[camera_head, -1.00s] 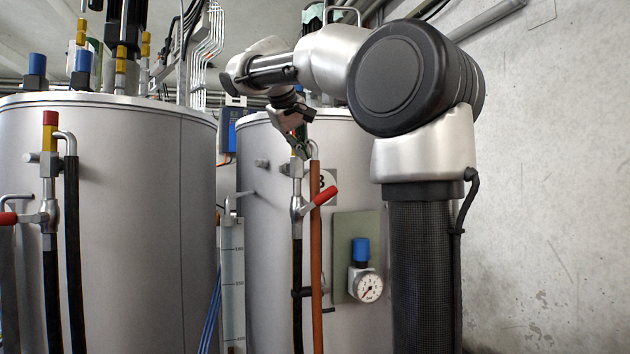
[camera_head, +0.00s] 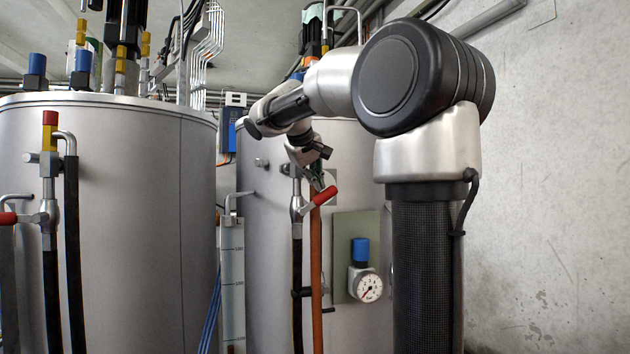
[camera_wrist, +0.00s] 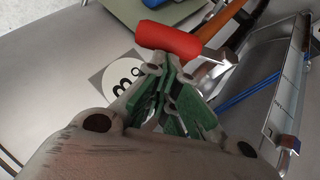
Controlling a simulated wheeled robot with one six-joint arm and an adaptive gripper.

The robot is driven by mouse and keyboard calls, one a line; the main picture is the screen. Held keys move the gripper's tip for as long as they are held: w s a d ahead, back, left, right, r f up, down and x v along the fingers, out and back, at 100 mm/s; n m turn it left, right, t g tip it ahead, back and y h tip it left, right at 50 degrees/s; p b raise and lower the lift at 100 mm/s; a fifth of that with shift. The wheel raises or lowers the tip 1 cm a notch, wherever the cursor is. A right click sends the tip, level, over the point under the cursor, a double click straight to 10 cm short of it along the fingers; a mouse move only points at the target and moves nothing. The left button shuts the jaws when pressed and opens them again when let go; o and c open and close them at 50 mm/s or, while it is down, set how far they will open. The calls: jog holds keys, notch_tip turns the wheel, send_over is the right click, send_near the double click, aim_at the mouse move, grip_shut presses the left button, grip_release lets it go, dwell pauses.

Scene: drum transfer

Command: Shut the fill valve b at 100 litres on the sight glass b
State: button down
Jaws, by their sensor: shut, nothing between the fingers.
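The red handle also shows in the wrist view (camera_wrist: 168,39). My gripper (camera_head: 322,186) is shut and empty, with its fingertips just above the handle. In the wrist view the green-padded fingers (camera_wrist: 158,68) end close to the handle; I cannot tell if they touch it. The sight glass b (camera_head: 232,280) stands upright between the drums. Its marks are small and I cannot make out the liquid level.
A left drum (camera_head: 140,200) carries a similar valve with a red handle (camera_head: 8,218). A brown hose (camera_head: 316,270) hangs below the right valve. A pressure gauge (camera_head: 368,287) with a blue cap sits on a green panel (camera_head: 345,228). A concrete wall (camera_head: 560,200) bounds the right.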

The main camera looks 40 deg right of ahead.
aim_at(330, 191)
jog(key=shift+d, duration=0.1)
jog(key=shift+d+f+y, duration=0.15)
jog(key=shift+d+y, duration=0.05)
jog(key=shift+y, duration=0.2)
jog(key=shift+s+d, duration=0.1)
jog(key=shift+s+d+f+m+t+y, duration=0.2)
jog(key=shift+d+f+m+y, duration=0.2)
jog(key=shift+d+y, duration=0.25)
jog(key=shift+s+d+f+m+t+y, duration=0.1)
jog(key=shift+d+f+m+t+y, duration=0.15)
jog(key=shift+d+f+y, duration=0.35)
jog(key=shift+s+d+f+m+y, duration=0.15)
jog(key=shift+f+m+y, duration=0.1)
jog(key=shift+y, duration=0.4)
jog(key=shift+d+f, duration=0.2)
jog(key=shift+f, duration=0.2)
jog(key=shift+r, duration=0.15)
